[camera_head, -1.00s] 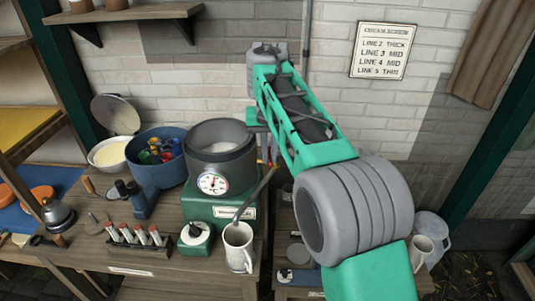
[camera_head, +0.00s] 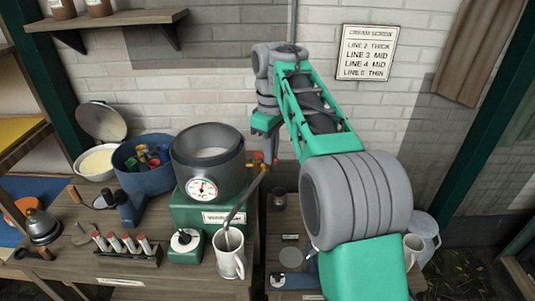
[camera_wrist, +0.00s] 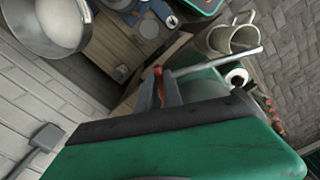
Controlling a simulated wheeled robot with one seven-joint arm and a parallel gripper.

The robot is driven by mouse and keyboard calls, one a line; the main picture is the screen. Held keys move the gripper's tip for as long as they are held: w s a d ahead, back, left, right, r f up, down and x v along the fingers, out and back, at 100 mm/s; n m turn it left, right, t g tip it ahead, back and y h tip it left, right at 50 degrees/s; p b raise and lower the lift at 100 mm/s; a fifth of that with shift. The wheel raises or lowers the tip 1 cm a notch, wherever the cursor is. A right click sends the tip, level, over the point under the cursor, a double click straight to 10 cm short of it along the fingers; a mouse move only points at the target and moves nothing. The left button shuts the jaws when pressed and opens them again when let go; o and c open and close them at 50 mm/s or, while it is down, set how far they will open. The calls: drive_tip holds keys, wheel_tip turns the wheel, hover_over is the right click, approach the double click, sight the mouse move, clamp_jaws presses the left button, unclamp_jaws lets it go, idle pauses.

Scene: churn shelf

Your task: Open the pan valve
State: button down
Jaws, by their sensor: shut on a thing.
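The pan (camera_head: 207,165) is a grey round pot with pale contents, standing on a green box with a dial on its front. Its valve, with a red handle (camera_head: 257,157), sits at the pan's right side, above a bent spout (camera_head: 246,195) that runs down into a white mug (camera_head: 229,258). My gripper (camera_head: 269,152) hangs down at the valve, its dark fingers beside the red parts. In the wrist view, the fingers (camera_wrist: 162,92) are shut on the red handle (camera_wrist: 158,72); my green gripper body hides much of the valve and pan.
A blue bowl (camera_head: 143,165) of coloured pieces is left of the pan. A rack of red-topped vials (camera_head: 118,248) and a small green block (camera_head: 186,247) stand in front. A lower bench (camera_head: 289,258) is on the right. The brick wall is close behind.

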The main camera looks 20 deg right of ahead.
drive_tip(key=shift+w+d+n+p, duration=0.2)
drive_tip(key=shift+w+n, duration=0.15)
drive_tip(key=shift+n, duration=0.65)
drive_tip(key=shift+w+d+n+p, duration=0.15)
drive_tip(key=shift+w+d+n, duration=0.15)
drive_tip(key=shift+n, duration=0.7)
drive_tip(key=shift+w+d+n+p, duration=0.15)
drive_tip(key=shift+w+n, duration=0.2)
drive_tip(key=shift+n, duration=0.65)
drive_tip(key=c, duration=1.8)
unclamp_jaws()
drive_tip(key=shift+o, duration=0.2)
wheel_tip(320, 180, up, 8)
drive_tip(key=p, duration=0.7)
